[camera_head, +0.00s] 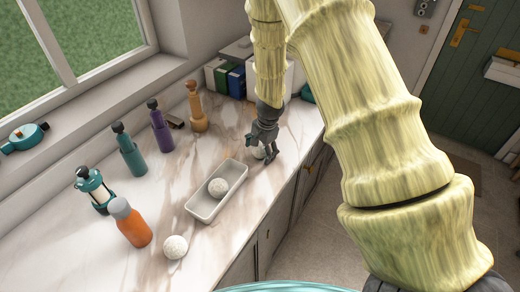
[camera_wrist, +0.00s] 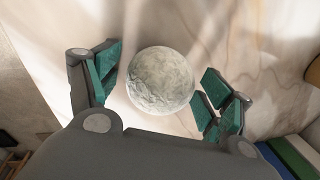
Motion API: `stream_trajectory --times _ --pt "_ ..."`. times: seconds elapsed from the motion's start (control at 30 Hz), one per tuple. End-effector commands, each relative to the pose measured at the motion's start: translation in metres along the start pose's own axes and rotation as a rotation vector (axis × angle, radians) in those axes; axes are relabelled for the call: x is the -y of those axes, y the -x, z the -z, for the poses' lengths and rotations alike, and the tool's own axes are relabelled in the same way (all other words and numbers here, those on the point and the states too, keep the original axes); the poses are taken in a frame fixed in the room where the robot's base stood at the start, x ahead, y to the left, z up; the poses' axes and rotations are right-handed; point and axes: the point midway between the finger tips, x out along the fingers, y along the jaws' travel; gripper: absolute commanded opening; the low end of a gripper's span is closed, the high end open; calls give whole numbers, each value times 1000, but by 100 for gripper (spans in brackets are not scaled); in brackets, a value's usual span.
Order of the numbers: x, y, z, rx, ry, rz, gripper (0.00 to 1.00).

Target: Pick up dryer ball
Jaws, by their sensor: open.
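A whitish, textured dryer ball (camera_wrist: 160,80) lies on the marble counter between the fingers of my gripper in the wrist view. In the head view this ball (camera_head: 258,153) is partly hidden by my gripper (camera_head: 262,147). My gripper is open, with its green-padded fingers on either side of the ball and a gap showing on the right. A second similar ball (camera_head: 218,187) lies in a shallow white tray (camera_head: 201,211). A third ball (camera_head: 175,247) lies on the counter near its front edge, beside an orange bottle.
The orange bottle (camera_head: 131,224), a teal-and-white lantern-like item (camera_head: 95,189), a teal bottle (camera_head: 129,152), a purple bottle (camera_head: 160,128) and a wooden mill (camera_head: 196,108) stand along the counter. Books or boxes (camera_head: 236,82) stand behind my gripper. The counter's front edge is close to the ball.

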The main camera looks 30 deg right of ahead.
Motion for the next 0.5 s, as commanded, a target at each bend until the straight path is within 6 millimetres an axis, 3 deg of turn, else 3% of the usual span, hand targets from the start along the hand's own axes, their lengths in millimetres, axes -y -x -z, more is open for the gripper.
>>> stream_trajectory --times 0.1,0.33,0.5 --pt "0 0 0 0 0 0 77" --pt "0 0 0 0 0 0 35" --pt "0 0 0 0 0 0 32"
